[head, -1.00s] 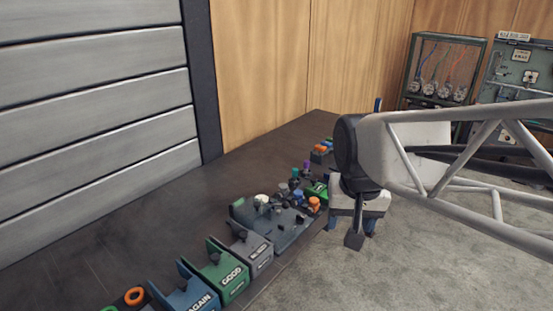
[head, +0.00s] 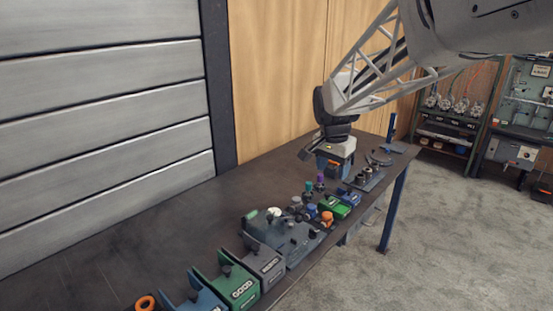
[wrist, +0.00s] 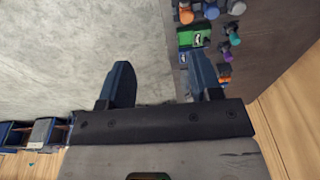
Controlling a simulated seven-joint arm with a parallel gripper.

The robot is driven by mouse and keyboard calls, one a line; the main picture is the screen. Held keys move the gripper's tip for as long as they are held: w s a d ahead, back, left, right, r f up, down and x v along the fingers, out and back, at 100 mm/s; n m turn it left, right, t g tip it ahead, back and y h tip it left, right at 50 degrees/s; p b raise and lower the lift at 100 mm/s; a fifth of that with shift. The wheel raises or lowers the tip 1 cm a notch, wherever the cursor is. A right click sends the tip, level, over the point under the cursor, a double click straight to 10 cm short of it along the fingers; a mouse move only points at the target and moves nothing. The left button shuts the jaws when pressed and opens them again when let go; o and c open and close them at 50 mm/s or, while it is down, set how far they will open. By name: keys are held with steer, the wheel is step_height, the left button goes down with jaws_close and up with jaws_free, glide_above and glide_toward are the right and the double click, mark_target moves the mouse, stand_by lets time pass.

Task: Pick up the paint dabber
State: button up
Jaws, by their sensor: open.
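I cannot tell for certain which item is the paint dabber. The small upright teal-capped piece (head: 308,190) and purple-capped piece (head: 320,183) stand on the bench behind a green block, and may include it. In the wrist view a teal piece (wrist: 235,36) and a purple piece (wrist: 228,56) show at the upper right, beyond the right finger. My gripper (wrist: 161,80) is open, with nothing between its fingers and grey floor behind them. In the head view my gripper (head: 335,165) hangs over the far part of the bench; its fingertips are not clear.
The dark bench (head: 190,220) runs along the wall. A grey tray (head: 268,231) of small parts stands near a green block (head: 335,207) and an orange part (head: 326,218). A green GOOD holder (head: 237,287) is in front. The bench's left part is clear.

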steer(key=w+f+m, duration=0.2)
steer(key=w+f, duration=0.1)
steer(key=w, duration=0.5)
steer(key=w+f+m, duration=0.2)
steer(key=w+f, duration=0.1)
steer(key=w, duration=0.4)
steer(key=m+g, duration=0.1)
steer(key=m, duration=0.4)
glide_above(309, 183)
steer(key=shift+h, duration=0.4)
steer(key=f, duration=0.8)
steer(key=a+f, duration=0.1)
steer(key=f, duration=0.3)
steer(key=shift+f, duration=0.4)
steer(key=shift+w+f, duration=0.25)
steer(key=shift+f, duration=0.05)
steer(key=shift+d+f, duration=0.2)
steer(key=shift+f, duration=1.1)
steer(key=shift+s+d+f, duration=0.1)
steer(key=shift+d+f, duration=0.15)
steer(key=shift+f, duration=1.05)
steer(key=shift+d+f, duration=0.2)
steer(key=shift+f, duration=1.05)
steer(key=c, duration=1)
